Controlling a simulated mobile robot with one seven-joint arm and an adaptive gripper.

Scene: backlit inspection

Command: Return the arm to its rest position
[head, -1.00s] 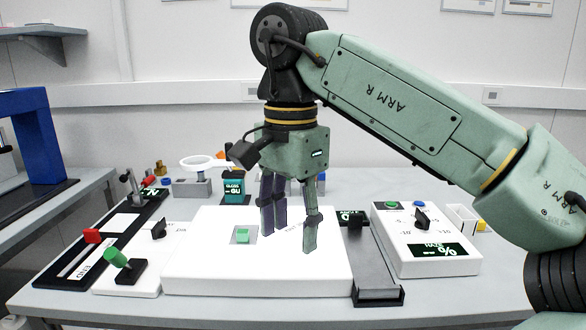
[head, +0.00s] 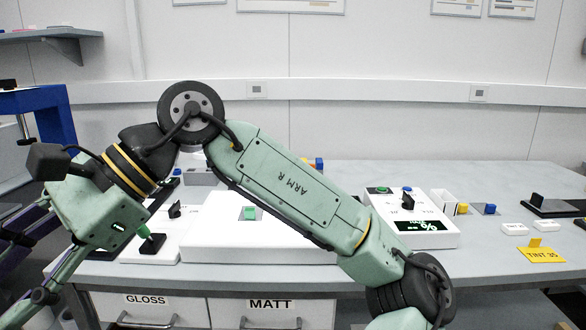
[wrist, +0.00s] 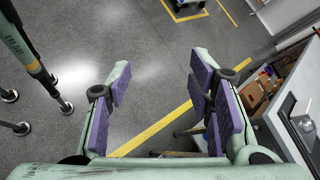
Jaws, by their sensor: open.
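My gripper (wrist: 160,84) is open and empty, with its purple-padded fingers spread apart over bare floor in the wrist view. In the head view my gripper (head: 20,270) is at the far left, tilted down and outward, in front of the table's left side, with the fingertips partly cut off by the frame edge.
The table holds a white panel with a green button (head: 249,213), a haze meter (head: 417,222), and a yellow tint card (head: 541,254). GLOSS (head: 146,300) and MATT (head: 270,304) drawers sit below. Floor under the gripper is clear; a wooden shelf (wrist: 257,92) stands at right.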

